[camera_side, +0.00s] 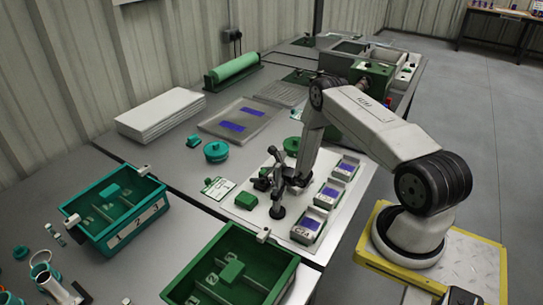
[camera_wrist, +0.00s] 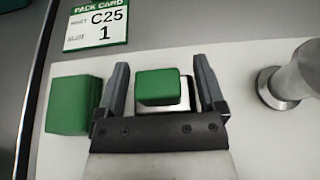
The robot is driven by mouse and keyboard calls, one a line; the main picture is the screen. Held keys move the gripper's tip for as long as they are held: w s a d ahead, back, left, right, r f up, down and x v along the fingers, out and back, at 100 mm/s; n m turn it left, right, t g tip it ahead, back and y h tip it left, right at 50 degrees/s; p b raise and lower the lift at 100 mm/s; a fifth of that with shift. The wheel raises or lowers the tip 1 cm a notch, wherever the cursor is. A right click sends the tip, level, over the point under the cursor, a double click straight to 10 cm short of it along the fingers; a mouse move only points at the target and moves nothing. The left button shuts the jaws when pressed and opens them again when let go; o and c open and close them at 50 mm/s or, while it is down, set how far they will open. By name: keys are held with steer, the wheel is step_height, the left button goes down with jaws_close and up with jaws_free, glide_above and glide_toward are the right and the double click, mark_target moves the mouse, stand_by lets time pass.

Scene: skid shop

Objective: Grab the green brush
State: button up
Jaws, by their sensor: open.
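My gripper (camera_wrist: 161,80) is open, pointing down over the pale work mat (camera_side: 240,215); it also shows in the side view (camera_side: 273,182). In the wrist view a small green block-shaped piece (camera_wrist: 158,85) with a grey metallic part under its near edge lies between the two fingers, with gaps on both sides. A larger green block (camera_wrist: 73,105) sits just outside the left finger. No bristles show, so I cannot tell for sure which is the green brush. In the side view a green block (camera_side: 247,201) lies on the mat beside my gripper.
A pack card (camera_wrist: 96,26) reading C25, 1 lies beyond the blocks. A grey flanged post (camera_wrist: 292,80) stands right of the fingers. In the side view several labelled boxes (camera_side: 308,225) line the mat's right; a green tray (camera_side: 205,272) and teal tray (camera_side: 88,200) stand nearer.

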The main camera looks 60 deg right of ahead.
jaws_close()
steer(key=shift+r, duration=0.15)
steer(key=shift+r, duration=4.9)
